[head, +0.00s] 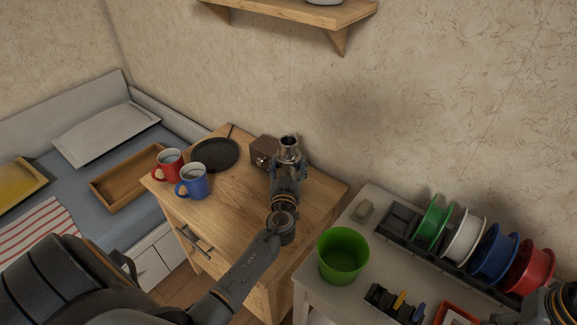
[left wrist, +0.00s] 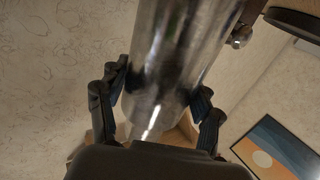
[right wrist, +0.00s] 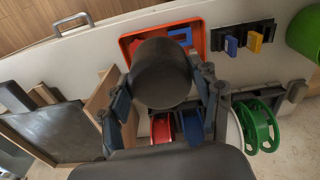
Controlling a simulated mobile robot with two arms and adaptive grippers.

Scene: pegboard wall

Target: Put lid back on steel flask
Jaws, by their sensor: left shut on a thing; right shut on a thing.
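The steel flask (head: 289,150) stands upright above the wooden cabinet, with its narrow neck and dark open mouth facing up. My left gripper (head: 286,176) is shut around its body, and the shiny flask (left wrist: 178,60) fills the middle of the left wrist view between the fingers. In the right wrist view my right gripper (right wrist: 163,98) is shut on a dark grey round piece, the lid (right wrist: 162,70). The right arm shows only at the lower right corner of the head view, far from the flask. The lid is not clear there.
Red mug (head: 168,165), blue mug (head: 192,181), black round tray (head: 215,154) and brown box (head: 264,151) are on the cabinet (head: 232,207). A green bucket (head: 343,254) and several spools (head: 465,236) occupy the white table (head: 376,200). A wall shelf (head: 290,12) is above.

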